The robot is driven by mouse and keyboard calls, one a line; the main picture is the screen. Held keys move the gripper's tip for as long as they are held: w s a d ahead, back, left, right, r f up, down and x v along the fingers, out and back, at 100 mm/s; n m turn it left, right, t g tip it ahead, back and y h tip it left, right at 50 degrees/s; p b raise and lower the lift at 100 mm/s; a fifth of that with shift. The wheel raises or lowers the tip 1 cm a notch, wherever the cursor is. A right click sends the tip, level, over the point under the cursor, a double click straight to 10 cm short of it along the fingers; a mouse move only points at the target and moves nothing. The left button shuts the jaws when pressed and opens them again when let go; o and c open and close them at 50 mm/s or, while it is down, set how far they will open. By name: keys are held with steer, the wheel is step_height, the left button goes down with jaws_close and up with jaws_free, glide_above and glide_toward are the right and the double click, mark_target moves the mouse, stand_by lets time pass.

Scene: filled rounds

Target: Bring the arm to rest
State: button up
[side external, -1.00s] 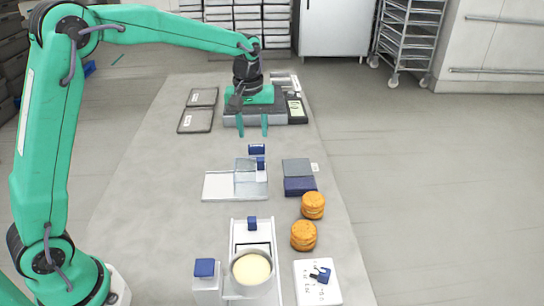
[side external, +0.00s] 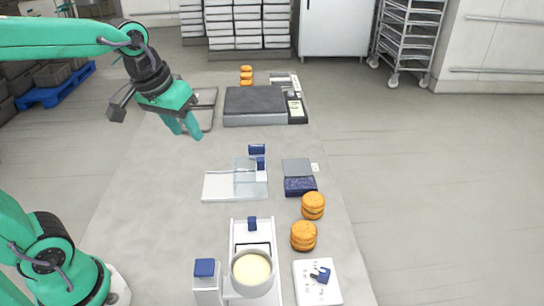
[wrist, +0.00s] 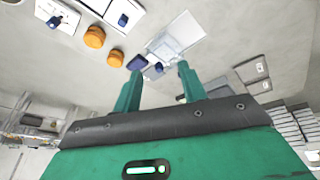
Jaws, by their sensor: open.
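My gripper (side external: 184,130) hangs in the air over the left side of the grey table (side external: 150,200), in front of the dark flat trays (side external: 207,97). Its two green fingers are apart. In the wrist view my gripper (wrist: 160,72) has nothing between its fingers, and it touches nothing that I can see. Two stacks of orange-brown rounds stand on the right of the table, a nearer one (side external: 304,236) and a farther one (side external: 313,206). Another stack of rounds (side external: 246,76) stands at the far end, behind the dark flat-topped scale (side external: 255,105).
A bowl of cream (side external: 251,272) sits on a white stand at the front. Beside it are a blue-topped block (side external: 205,270) and a white board (side external: 317,283) with small pieces. A clear plate (side external: 235,187) and a dark blue box (side external: 300,187) lie mid-table. The left table surface is clear.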

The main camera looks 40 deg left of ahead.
steer(key=s+f+m+t, duration=0.1)
steer(key=s+f+m, duration=0.1)
steer(key=s, duration=0.6)
steer(key=shift+s+f+m+t, duration=0.15)
steer(key=shift+s+m+t, duration=0.1)
steer(key=shift+m+t, duration=0.05)
steer(key=shift+a, duration=0.1)
stand_by(0.5)
